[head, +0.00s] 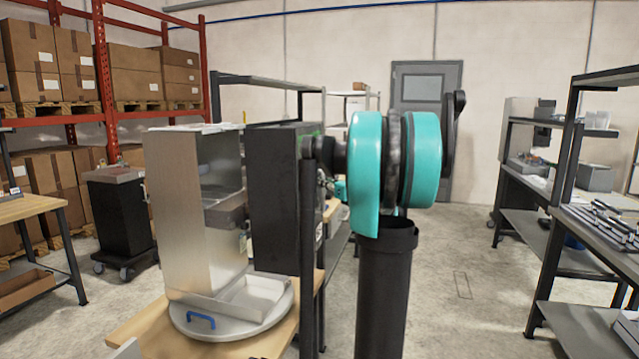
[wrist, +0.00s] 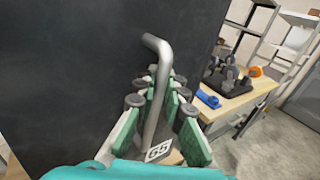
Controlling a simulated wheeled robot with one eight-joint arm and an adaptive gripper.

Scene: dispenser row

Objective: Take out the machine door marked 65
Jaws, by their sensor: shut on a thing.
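The machine door (wrist: 70,80) is a flat black panel that fills the left of the wrist view. A bent grey metal bar handle (wrist: 158,50) stands out from it, and a white tag reading 65 (wrist: 158,150) sits by the handle's lower part. My gripper (wrist: 160,90), with green-padded fingers, is shut around the handle. In the head view the black door (head: 275,200) stands upright at the right of the steel machine (head: 175,215), whose inside shows open. I cannot tell whether the door still touches the machine. My arm and the door largely hide the gripper there.
The machine stands on a round turntable (head: 215,325) with a blue handle, on a wooden table (head: 145,325). A dark post rises close to the door's right side. A shelf bench (head: 600,235) stands at right. Open floor (head: 460,290) lies between.

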